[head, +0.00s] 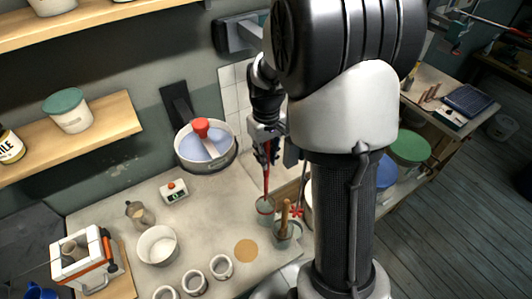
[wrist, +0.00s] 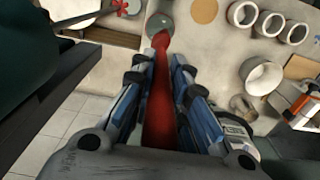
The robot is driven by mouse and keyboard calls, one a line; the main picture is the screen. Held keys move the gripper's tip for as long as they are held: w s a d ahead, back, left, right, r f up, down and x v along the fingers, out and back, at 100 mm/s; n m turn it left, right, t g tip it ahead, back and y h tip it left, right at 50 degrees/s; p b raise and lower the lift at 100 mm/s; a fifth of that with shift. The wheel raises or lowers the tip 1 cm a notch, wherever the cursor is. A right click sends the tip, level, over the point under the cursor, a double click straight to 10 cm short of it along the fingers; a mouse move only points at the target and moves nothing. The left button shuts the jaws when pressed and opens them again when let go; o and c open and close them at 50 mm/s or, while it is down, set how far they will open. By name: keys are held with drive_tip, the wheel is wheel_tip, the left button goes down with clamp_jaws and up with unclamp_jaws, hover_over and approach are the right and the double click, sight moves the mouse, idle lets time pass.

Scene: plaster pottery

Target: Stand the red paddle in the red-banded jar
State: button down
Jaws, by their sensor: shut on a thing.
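My gripper (head: 268,150) is shut on the red paddle (head: 266,182), which points down, nearly upright. In the wrist view the red paddle (wrist: 161,95) runs between the two fingers of my gripper (wrist: 160,72). The paddle's lower end meets the mouth of a small jar with a reddish band (head: 265,206). In the wrist view its far end overlaps the round opening of that jar (wrist: 158,20). I cannot tell how deep the end sits or whether it touches the bottom.
Beside it, a second jar (head: 287,232) holds a brown wooden tool (head: 284,215) and a red flower-shaped tool (head: 297,211). A pan (head: 223,163), a white bowl (head: 158,246) and several white cups share the table. A round tan disc (head: 246,250) lies near the jars.

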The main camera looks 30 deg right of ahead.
sight(266, 175)
drive_tip(key=shift+f+b, duration=4.05)
drive_tip(key=shift+f, duration=1.7)
drive_tip(key=c, duration=1.5)
unclamp_jaws()
drive_tip(key=shift+r, duration=0.1)
wheel_tip(266, 175, up, 12)
drive_tip(key=shift+f, duration=0.1)
